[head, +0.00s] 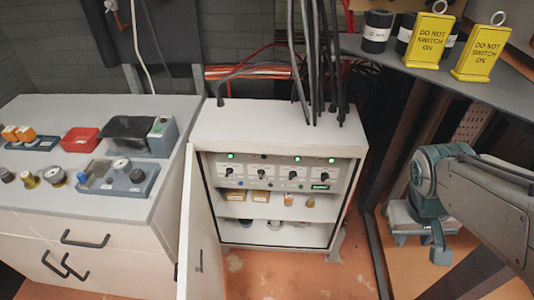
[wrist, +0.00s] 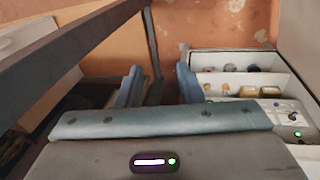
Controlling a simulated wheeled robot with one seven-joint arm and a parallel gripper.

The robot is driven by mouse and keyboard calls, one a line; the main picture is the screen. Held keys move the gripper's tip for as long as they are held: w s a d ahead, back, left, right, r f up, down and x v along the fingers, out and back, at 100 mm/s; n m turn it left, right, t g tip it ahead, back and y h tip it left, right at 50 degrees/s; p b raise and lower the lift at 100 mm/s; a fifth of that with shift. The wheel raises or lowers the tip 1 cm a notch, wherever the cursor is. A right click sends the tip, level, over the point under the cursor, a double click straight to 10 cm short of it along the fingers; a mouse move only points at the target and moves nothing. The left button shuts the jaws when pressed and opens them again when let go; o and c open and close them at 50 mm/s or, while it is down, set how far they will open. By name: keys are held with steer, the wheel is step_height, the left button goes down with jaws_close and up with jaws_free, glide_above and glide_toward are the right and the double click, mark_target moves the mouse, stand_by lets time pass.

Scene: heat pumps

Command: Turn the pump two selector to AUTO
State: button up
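The open cabinet (head: 280,120) stands in the middle of the head view. Its control panel (head: 245,181) carries a row of several black selector knobs, among them a second knob from the left (head: 261,171). The labels are too small to read, so I cannot tell which selector is pump two's or its exact setting. Green lamps show above the first, third and fourth knobs; the lamp above the second looks dark. My gripper (head: 420,243) is right of the cabinet, apart from it. In the wrist view the gripper (wrist: 158,88) has its fingers apart, with nothing between them.
The cabinet door (head: 203,240) hangs open on the left. Shelves below the panel hold small boxes. A counter (head: 170,200) with parts and a red tray (head: 81,140) is left. A dark shelf frame (head: 375,235) stands between cabinet and arm; yellow tags (head: 430,40) stand above.

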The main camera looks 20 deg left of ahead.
steer(key=w+a+f+n+t+h+b, duration=0.35)
steer(key=w+f+n+h+b, duration=0.45)
steer(key=w+f+n, duration=0.6)
steer(key=n+t+y+b, duration=0.9)
steer(key=n+t+y, duration=0.5)
steer(key=n, duration=0.9)
glide_toward(261, 177)
steer(key=shift+m+g, duration=0.3)
steer(key=shift+g, duration=0.35)
steer(key=x, duration=0.2)
steer(key=r+b+x, duration=0.1)
steer(key=x, duration=0.5)
steer(key=shift+w+r+b, duration=0.15)
steer(key=shift+w+b, duration=0.1)
steer(key=shift+b, duration=0.15)
jaws_close()
